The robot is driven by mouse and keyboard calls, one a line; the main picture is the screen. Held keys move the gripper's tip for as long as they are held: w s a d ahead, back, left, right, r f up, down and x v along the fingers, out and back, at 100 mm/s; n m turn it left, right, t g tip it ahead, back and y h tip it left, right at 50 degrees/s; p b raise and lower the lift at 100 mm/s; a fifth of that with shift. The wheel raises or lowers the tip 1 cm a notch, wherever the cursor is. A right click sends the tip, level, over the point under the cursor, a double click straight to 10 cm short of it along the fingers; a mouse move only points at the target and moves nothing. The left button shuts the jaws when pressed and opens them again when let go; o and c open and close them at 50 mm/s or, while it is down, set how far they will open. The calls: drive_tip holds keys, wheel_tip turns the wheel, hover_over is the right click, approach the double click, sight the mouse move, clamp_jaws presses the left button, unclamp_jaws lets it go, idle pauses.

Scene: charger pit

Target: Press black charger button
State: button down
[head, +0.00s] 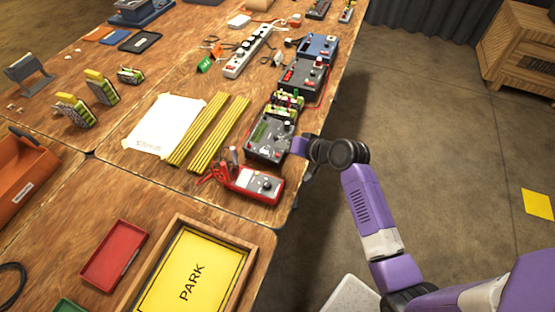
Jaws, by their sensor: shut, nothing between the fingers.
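My gripper (292,146) is shut and empty at the charger's right side. The purple hand shows there, but its fingertips are small and partly hidden, so I cannot tell whether they touch the charger.
A red meter (252,184) with red leads sits just in front of the charger. A dark charger (302,75) and a blue one (319,46) stand farther back. Yellow strips (210,132), white paper (165,125) and a power strip (248,52) lie left. Floor is open right.

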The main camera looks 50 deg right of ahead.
sight(272, 151)
drive_tip(key=shift+w+f+b, duration=0.15)
drive_tip(key=shift+f+b, duration=0.2)
drive_tip(key=shift+f, duration=0.6)
idle(1.3)
drive_tip(key=shift+f, duration=0.4)
drive_tip(key=shift+w+a+f+b, duration=0.1)
drive_tip(key=shift+w+f+b, duration=0.05)
drive_tip(key=shift+f+b, duration=0.25)
idle(0.5)
drive_tip(key=shift+r, duration=0.1)
drive_tip(key=shift+r+p, duration=0.7)
drive_tip(key=r+p, duration=0.2)
drive_tip(key=s+r+p, duration=0.1)
drive_tip(key=r+p, duration=0.1)
drive_tip(key=r, duration=0.1)
drive_tip(key=shift+s+d+p, duration=0.1)
drive_tip(key=shift+d+p, duration=0.1)
drive_tip(key=shift+p, duration=0.1)
